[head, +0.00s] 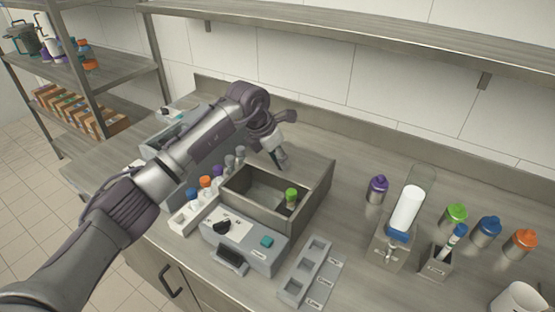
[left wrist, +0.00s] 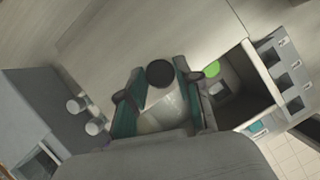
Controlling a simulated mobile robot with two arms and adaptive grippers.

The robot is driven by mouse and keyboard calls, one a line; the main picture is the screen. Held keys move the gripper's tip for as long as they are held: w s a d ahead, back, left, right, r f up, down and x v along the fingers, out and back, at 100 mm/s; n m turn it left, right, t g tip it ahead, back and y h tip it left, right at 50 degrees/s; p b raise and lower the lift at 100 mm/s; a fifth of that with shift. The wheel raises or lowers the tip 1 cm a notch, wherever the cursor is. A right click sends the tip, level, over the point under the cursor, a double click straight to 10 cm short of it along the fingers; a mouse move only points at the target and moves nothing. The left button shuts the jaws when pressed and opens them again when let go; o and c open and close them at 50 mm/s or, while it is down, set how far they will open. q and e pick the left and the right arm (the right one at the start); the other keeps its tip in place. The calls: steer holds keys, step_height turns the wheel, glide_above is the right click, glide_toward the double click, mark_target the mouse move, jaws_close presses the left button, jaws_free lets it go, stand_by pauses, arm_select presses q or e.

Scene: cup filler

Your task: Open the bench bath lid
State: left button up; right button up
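The bench bath (head: 324,196) is a grey box on the bench, with its basin visible from above. A green-capped container (head: 291,196) stands inside. My left gripper (head: 279,158) is at the far rim of the bath, pointing down. In the left wrist view its two teal-padded fingers (left wrist: 159,102) are spread apart. A dark round end on a pale body (left wrist: 160,74) shows between them; I cannot tell what it is. The bath (left wrist: 270,86) lies to their right there. My right gripper is not in view.
A grey control unit (head: 262,256) with a teal button adjoins the bath's front. A rack of capped containers (head: 183,219) stands left, a labelled tray (head: 312,270) in front. A dispenser (head: 389,249) and several capped bottles (head: 487,230) stand right. A shelf overhangs the back.

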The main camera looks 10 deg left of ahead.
arm_select(q)
steer(key=o, duration=0.4)
steer(key=shift+a+r, duration=0.15)
steer(key=shift+r, duration=0.15)
steer(key=v, duration=1.1)
steer(key=shift+s+r, duration=0.15)
